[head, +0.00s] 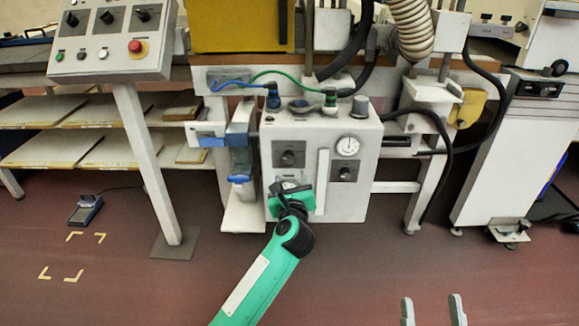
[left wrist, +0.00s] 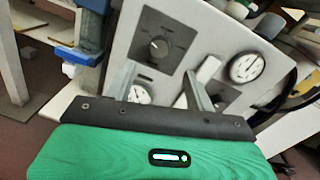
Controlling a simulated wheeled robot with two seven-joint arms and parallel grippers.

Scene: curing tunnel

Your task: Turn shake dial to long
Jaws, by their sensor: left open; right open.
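A white machine box carries a dark upper-left dial (head: 289,155) with a black knob and a lower-right dial (head: 345,173). The labels are too small to read, so I cannot tell which is the shake dial. The upper-left dial (left wrist: 158,48) and lower-right dial (left wrist: 218,103) also show in the left wrist view. My left gripper (head: 292,190) is in front of the lower left of the box, covering part of its face. My right gripper (head: 432,310) is open and empty at the bottom.
A round white gauge (head: 347,146) sits above the lower-right dial. A vertical white handle or bar (head: 322,182) stands left of it. A blue-and-grey fitting (head: 240,150) is beside the box on the left. A sloped control panel (head: 112,38) stands further left. The floor in front is clear.

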